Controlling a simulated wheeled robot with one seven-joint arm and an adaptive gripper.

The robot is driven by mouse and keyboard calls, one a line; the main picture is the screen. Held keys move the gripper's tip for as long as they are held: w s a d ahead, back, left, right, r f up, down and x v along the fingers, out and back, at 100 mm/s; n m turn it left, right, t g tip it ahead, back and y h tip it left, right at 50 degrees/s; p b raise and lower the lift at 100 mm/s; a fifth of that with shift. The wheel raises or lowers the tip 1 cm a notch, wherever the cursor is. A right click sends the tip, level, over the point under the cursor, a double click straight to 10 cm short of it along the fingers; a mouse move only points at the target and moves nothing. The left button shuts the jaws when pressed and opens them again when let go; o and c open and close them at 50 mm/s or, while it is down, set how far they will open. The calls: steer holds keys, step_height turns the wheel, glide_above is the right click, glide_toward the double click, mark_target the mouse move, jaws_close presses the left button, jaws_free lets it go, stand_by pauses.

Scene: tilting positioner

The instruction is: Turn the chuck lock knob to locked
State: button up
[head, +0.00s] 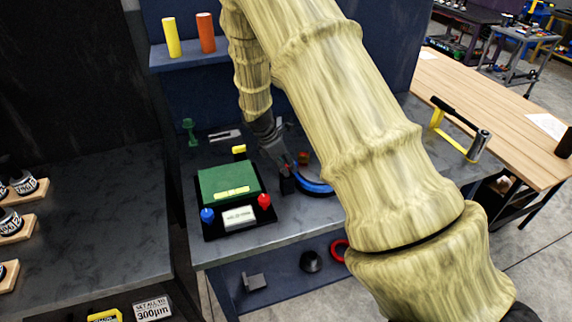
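My arm reaches down from the top, and my gripper (286,178) is low over the bench, just right of a green block on a black base (262,219). Its fingers are small and dark here, so I cannot tell whether they are open or shut, or whether they touch anything. A blue curved part (318,189) lies right beside the gripper, with a small orange-brown piece (303,158) behind it; my arm hides part of this area. The black base carries a blue knob (207,215) and a red knob (264,200) at its front. Which part is the chuck lock knob, and its setting, I cannot tell.
A green stand (189,131) and a grey metal tool (225,135) are behind. Yellow (171,37) and orange (206,33) cylinders stand on a shelf. A yellow-and-black clamp-like tool (459,128) is at right.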

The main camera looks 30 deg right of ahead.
steer(key=shift+r, duration=0.1)
steer(key=v, duration=1.2)
stand_by(0.4)
